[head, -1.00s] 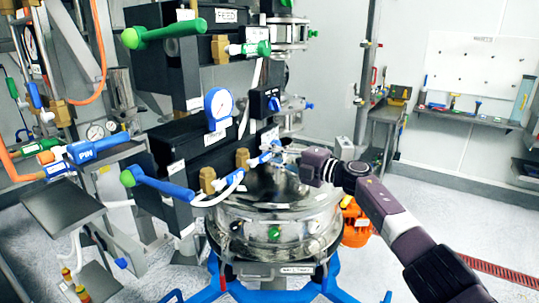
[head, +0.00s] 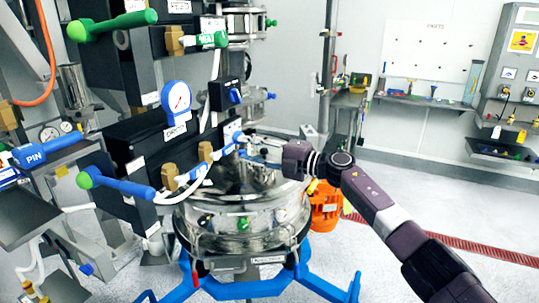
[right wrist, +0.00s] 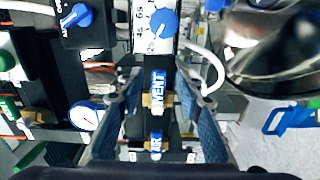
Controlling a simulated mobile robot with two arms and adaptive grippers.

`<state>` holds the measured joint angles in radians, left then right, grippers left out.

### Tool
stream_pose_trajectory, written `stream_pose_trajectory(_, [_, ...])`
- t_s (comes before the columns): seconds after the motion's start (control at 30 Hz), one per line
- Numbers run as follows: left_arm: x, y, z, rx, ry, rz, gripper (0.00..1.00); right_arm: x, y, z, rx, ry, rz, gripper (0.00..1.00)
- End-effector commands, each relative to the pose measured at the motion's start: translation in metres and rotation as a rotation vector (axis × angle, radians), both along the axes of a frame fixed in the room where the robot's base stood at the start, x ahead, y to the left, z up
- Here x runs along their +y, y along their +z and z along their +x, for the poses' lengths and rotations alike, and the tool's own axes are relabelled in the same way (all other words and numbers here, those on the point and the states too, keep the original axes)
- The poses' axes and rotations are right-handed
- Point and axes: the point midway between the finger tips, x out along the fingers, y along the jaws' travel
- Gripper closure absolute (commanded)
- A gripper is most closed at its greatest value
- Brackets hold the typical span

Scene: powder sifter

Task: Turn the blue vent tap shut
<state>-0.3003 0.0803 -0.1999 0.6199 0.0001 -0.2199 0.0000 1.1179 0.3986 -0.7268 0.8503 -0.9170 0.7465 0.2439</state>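The blue vent tap (right wrist: 158,90), its handle lettered VENT, shows in the right wrist view between the two fingers. In the head view it appears as a small blue handle (head: 228,150) beside a brass fitting. My right gripper (right wrist: 160,98) is open, with one finger on each side of the tap; I cannot tell whether either finger touches it. In the head view the right gripper (head: 262,147) reaches in from the right, above the steel vessel. A blue AIR tap (right wrist: 155,143) lies below the vent tap in the wrist view. My left gripper is not in view.
A blue dial knob (right wrist: 163,23) on a white scale is just above the vent tap in the wrist view. A black box with a blue knob (head: 235,96), a pressure gauge (head: 177,98) and a white hose are close by. The steel vessel (head: 245,215) stands below.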

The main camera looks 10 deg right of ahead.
Motion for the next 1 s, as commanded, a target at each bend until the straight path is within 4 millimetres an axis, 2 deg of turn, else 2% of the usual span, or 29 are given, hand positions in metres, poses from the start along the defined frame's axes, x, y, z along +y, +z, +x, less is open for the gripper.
stream_pose_trajectory(0.03, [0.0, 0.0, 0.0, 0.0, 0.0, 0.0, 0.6, -0.01, -0.001, -0.005, 0.0, -0.002, -0.002, 0.67])
stream_pose_trajectory(0.2, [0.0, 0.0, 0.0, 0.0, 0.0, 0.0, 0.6, -0.033, -0.001, -0.022, 0.002, -0.002, -0.001, 0.67])
stream_pose_trajectory(0.4, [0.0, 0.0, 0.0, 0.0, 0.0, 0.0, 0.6, -0.051, -0.001, -0.036, 0.002, -0.001, -0.001, 0.67])
stream_pose_trajectory(0.83, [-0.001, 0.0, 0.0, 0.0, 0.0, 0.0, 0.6, -0.055, -0.001, -0.04, 0.002, 0.0, 0.003, 0.67])
stream_pose_trajectory(1.0, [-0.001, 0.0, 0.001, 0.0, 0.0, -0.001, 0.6, -0.04, -0.01, -0.043, 0.008, -0.03, 0.079, 0.67])
